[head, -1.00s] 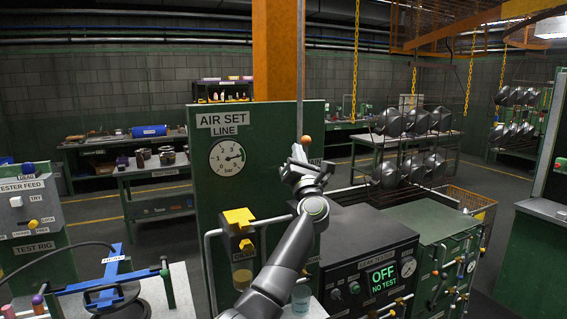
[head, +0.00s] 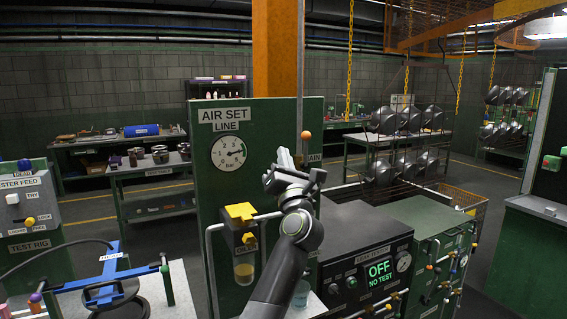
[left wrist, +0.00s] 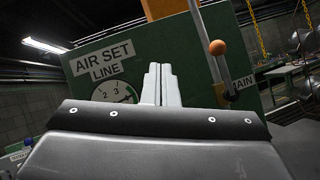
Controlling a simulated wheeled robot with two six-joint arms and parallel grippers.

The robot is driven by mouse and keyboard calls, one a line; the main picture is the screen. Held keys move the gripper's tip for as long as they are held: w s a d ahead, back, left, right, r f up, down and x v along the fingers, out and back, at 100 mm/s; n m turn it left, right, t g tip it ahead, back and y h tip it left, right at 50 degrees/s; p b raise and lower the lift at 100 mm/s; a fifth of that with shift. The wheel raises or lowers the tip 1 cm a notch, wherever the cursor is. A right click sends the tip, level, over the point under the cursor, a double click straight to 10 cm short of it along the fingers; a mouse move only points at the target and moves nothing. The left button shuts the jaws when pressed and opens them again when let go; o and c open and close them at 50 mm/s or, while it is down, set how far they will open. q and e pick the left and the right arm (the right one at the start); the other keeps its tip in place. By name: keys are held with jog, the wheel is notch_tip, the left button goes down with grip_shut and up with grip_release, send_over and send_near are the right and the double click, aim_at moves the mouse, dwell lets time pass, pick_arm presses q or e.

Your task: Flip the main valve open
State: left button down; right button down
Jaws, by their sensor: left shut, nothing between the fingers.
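The main valve shows as a lever with an orange ball knob (head: 305,134) at the right side of the green AIR SET panel (head: 262,175). The knob (left wrist: 217,47) is right of my fingers in the left wrist view. My right gripper is out of view.
A grey vertical pipe (head: 300,60) rises beside the knob. A pressure gauge (head: 229,153) and a yellow-topped oiler (head: 241,230) are on the panel. A leak tester (head: 365,245) reading OFF stands at right.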

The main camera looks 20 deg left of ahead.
pick_arm(q)
jog(key=shift+s+d, duration=0.2)
jog(key=shift+s, duration=0.4)
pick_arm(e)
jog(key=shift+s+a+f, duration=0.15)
pick_arm(q)
jog(key=shift+w, duration=0.1)
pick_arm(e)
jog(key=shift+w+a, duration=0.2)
